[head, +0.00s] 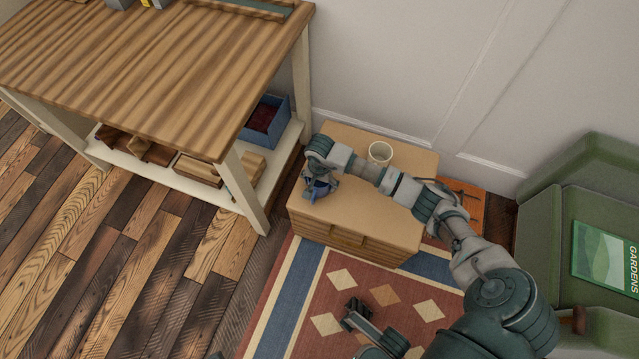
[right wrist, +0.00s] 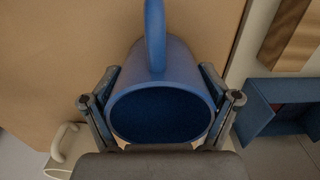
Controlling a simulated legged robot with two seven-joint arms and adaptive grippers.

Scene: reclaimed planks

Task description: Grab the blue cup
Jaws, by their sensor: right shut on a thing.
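The blue cup (right wrist: 178,68) fills the middle of the right wrist view, its dark open mouth facing the camera and its handle pointing up in the picture. My right gripper (right wrist: 160,100) is shut on it, one finger on each side. In the head view my right gripper (head: 319,186) is over the left part of a small wooden cabinet (head: 345,215), with the blue cup (head: 318,190) partly hidden by it. I cannot tell whether the cup touches the top. My left gripper (head: 354,312) is low in the head view, over the rug, its jaws unclear.
A white mug (head: 380,153) stands on the cabinet behind my right arm. A workbench (head: 150,75) stands left, with a blue box (head: 268,118) on its lower shelf. A green armchair (head: 550,220) is at the right. The patterned rug (head: 330,275) looks clear in front.

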